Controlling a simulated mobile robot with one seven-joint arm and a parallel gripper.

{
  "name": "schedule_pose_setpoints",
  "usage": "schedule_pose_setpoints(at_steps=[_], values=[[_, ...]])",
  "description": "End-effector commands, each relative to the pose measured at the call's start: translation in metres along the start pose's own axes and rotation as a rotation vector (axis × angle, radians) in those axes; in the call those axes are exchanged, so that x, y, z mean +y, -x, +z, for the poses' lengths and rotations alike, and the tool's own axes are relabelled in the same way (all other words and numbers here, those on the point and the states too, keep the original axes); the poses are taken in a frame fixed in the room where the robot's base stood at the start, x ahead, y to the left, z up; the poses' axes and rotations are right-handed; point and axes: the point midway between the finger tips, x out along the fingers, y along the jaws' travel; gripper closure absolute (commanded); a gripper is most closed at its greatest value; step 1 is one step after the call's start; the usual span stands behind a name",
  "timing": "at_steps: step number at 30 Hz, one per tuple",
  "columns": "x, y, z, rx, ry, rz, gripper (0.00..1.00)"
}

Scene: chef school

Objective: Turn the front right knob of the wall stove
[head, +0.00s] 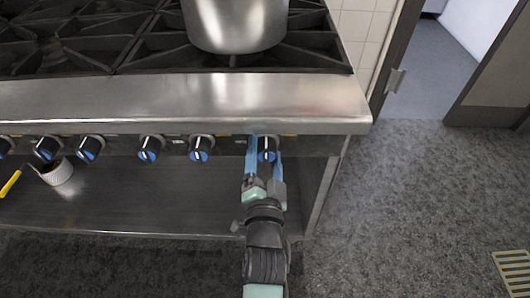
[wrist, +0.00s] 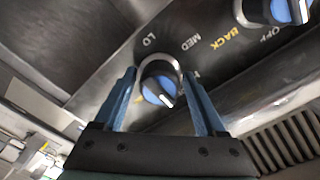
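The stove (head: 190,98) has a row of black knobs with blue faces along its front panel. The rightmost knob in the head view (head: 267,150) sits near the stove's right end; the knob also shows in the wrist view (wrist: 158,90), with its white pointer line visible and panel lettering "LO" and "MED" around it. My gripper (head: 263,148) reaches up to this knob with one blue finger on each side. In the wrist view my gripper (wrist: 160,75) is open, with small gaps appearing between the fingers and the knob. Part of the right finger overlaps the knob's edge in the head view.
A neighbouring knob (head: 199,149) lies to the left; several more continue leftward. A large metal pot (head: 236,25) stands on the burners above. Open floor (head: 400,210) lies to the right.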

Motion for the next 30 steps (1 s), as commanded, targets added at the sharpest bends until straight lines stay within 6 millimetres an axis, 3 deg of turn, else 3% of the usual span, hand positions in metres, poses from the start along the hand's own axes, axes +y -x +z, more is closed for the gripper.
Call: schedule_pose_setpoints(at_steps=[1,11,20,30], values=[[0.0000,0.0001,0.0000,0.000,0.000,0.000,0.38],[-0.0001,0.0003,0.0001,0.000,0.000,0.000,0.97],[-0.0001,0.0003,0.0007,-0.001,0.039,-0.001,0.98],[0.0010,0.0002,0.0019,-0.003,0.261,-0.002,0.98]])
